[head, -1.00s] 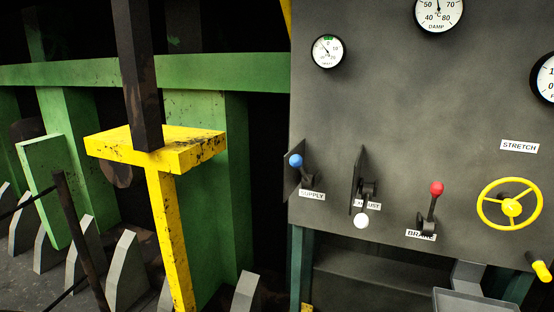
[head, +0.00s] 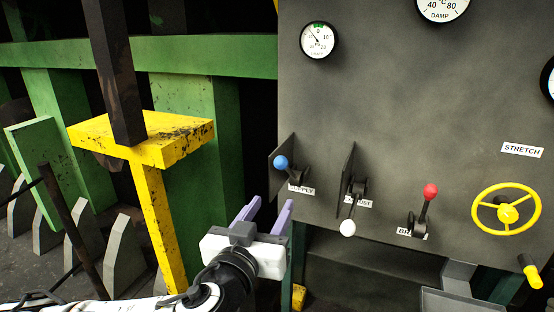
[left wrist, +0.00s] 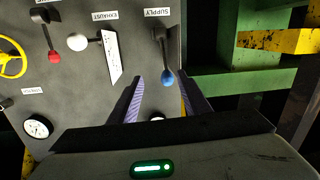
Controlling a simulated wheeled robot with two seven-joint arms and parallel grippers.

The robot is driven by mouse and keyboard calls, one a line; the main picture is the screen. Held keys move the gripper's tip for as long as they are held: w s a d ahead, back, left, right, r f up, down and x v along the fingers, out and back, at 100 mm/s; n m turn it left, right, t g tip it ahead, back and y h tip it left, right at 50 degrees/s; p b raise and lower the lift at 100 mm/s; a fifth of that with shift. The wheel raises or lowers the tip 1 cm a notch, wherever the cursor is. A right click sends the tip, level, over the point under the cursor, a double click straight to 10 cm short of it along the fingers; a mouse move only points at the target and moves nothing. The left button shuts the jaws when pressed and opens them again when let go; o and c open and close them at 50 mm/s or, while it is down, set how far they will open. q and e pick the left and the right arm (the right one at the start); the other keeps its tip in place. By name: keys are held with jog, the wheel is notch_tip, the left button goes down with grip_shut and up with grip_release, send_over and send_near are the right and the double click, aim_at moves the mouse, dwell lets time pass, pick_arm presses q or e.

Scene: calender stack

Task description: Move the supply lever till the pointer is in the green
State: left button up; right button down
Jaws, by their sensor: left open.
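The supply lever is a dark lever with a blue ball (head: 281,162), beside its SUPPLY label, at the panel's left; the ball also shows in the left wrist view (left wrist: 168,78). My left gripper (head: 271,208) has come in from below, open and empty, its purple fingers pointing up just below the lever. In the left wrist view the ball appears between the two fingers (left wrist: 160,98), with no contact visible. The small gauge (head: 319,40) above has a green mark at its top; its pointer leans to the upper left, apparently outside the green. My right gripper is not in view.
The exhaust lever with a white ball (head: 348,228) and an upright plate stands just right of the supply lever. Further right are the red-ball brake lever (head: 430,191) and a yellow handwheel (head: 507,208). A yellow post (head: 160,215) stands left of the panel.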

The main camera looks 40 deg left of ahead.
aim_at(280, 167)
pick_arm(q)
jog(key=shift+n+t+y, duration=0.3)
jog(key=shift+n+y, duration=0.1)
jog(key=shift+n, duration=0.1)
jog(key=w+a+r, duration=0.1)
jog(key=w, duration=0.1)
jog(key=w+a+r+b, duration=0.1)
jog(key=w+a, duration=0.1)
jog(key=w, duration=0.1)
jog(key=w+a+r+b, duration=0.1)
jog(key=w, duration=0.2)
jog(key=shift+a+r, duration=0.15)
jog(key=shift+w+a, duration=0.2)
jog(key=shift+w, duration=0.4)
grip_shut()
